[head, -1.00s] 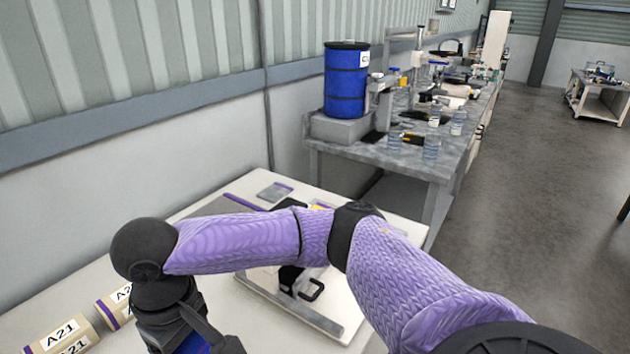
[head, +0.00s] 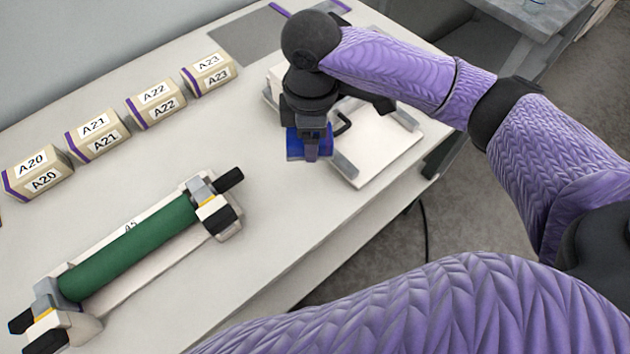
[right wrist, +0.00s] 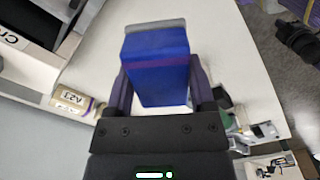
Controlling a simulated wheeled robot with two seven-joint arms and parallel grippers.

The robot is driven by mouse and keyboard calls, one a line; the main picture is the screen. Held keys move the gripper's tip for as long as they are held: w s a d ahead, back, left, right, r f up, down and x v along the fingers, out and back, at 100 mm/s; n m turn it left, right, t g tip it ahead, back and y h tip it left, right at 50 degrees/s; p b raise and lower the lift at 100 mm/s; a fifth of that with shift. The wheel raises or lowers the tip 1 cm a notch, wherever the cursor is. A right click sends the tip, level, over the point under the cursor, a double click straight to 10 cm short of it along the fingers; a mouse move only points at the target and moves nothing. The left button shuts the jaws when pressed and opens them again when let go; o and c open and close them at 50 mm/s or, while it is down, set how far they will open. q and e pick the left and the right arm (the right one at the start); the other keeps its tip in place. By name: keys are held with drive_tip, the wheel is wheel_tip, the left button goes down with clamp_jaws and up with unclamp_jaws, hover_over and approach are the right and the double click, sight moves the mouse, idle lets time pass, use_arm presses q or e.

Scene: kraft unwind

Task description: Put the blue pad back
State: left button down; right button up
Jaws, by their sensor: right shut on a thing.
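My right gripper (head: 313,152) is shut on the blue pad (head: 300,143) and holds it above the table, next to the left side of a white fixture. In the right wrist view the pad (right wrist: 157,68) is a blue block between the two dark fingers, with a thin purple band and a grey layer at its far end. In the head view my wrist hides the pad's upper part. My left gripper is not in view.
The white fixture (head: 385,165) has grey bars and a black handle (head: 341,124). A grey mat (head: 236,44) lies behind. Several labelled beige blocks (head: 155,102) stand at the back left. A green roller (head: 130,246) lies in its stand in front. The table between is clear.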

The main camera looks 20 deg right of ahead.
sight(306, 190)
drive_tip(key=f+n, duration=0.2)
drive_tip(key=n, duration=0.1)
drive_tip(key=a+f+n, duration=0.1)
drive_tip(key=f+n, duration=0.1)
drive_tip(key=n, duration=0.2)
drive_tip(key=shift+w+a+f, duration=0.1)
drive_tip(key=shift+w+f, duration=0.05)
wheel_tip(306, 190, down, 10)
drive_tip(key=b, duration=0.4)
drive_tip(key=shift+f+b, duration=0.1)
drive_tip(key=shift+b, duration=0.2)
drive_tip(key=o, duration=1.2)
drive_tip(key=shift+c, duration=0.2)
wheel_tip(306, 190, up, 12)
drive_tip(key=p, duration=0.5)
drive_tip(key=shift+r, duration=0.2)
drive_tip(key=shift+f, duration=0.1)
